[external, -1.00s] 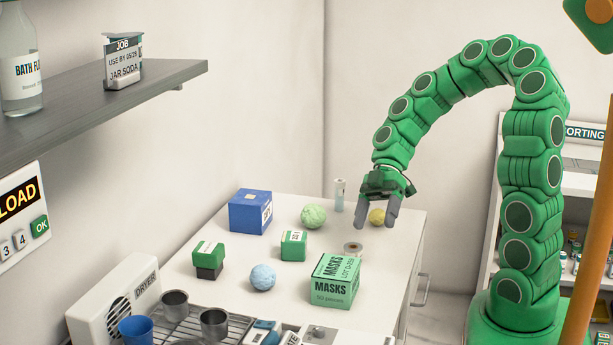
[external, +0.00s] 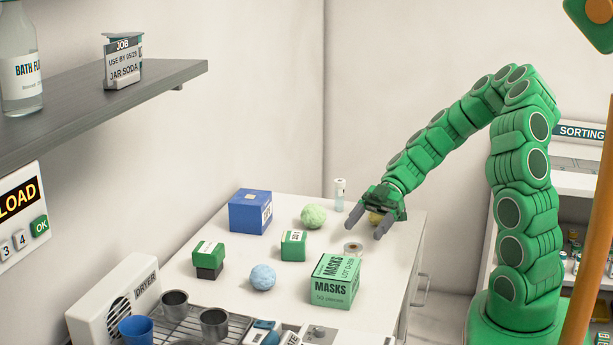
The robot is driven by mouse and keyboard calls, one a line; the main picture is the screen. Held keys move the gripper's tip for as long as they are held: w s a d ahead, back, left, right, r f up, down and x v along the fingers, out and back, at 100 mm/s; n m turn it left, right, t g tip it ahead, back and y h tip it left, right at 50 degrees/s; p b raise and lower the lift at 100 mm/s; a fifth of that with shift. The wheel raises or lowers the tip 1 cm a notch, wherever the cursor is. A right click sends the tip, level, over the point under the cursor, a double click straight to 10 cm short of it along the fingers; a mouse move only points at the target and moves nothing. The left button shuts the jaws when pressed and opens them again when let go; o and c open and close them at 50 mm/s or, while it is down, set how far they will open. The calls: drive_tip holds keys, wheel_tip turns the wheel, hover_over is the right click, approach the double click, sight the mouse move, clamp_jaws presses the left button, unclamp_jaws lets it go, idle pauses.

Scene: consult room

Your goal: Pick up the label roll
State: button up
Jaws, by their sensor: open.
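The label roll (external: 352,248) is a small whitish ring with a brown core, lying on the white table behind the green masks box (external: 334,281). The box hides part of its near side. My gripper (external: 366,227) is open and empty. Its two grey fingers point down and to the left, just above and behind the roll in the picture. I see no contact with the roll, though the exact gap cannot be told from this view.
A yellow ball (external: 376,217) is mostly hidden behind my gripper. A clear vial (external: 340,195) and a pale green ball (external: 313,216) stand behind left. A green-white box (external: 293,246), blue ball (external: 262,277) and blue box (external: 250,212) are further left.

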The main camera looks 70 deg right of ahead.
sight(352, 247)
drive_tip(key=x, duration=0.3)
drive_tip(key=shift+s+a+f, duration=0.2)
drive_tip(key=shift+s+a, duration=0.05)
drive_tip(key=shift+s, duration=0.05)
drive_tip(key=shift+w+a+f, duration=0.3)
drive_tip(key=shift+a+f, duration=0.05)
drive_tip(key=shift+a, duration=0.15)
drive_tip(key=c, duration=1.1)
drive_tip(key=shift+r, duration=0.2)
drive_tip(key=shift+c, duration=0.2)
drive_tip(key=shift+r, duration=0.6)
drive_tip(key=s+a+r, duration=0.3)
drive_tip(key=s+r, duration=0.8)
drive_tip(key=s, duration=0.2)
drive_tip(key=shift+s+a+r, duration=0.15)
drive_tip(key=shift+s+r, duration=0.1)
drive_tip(key=shift+s, duration=0.1)
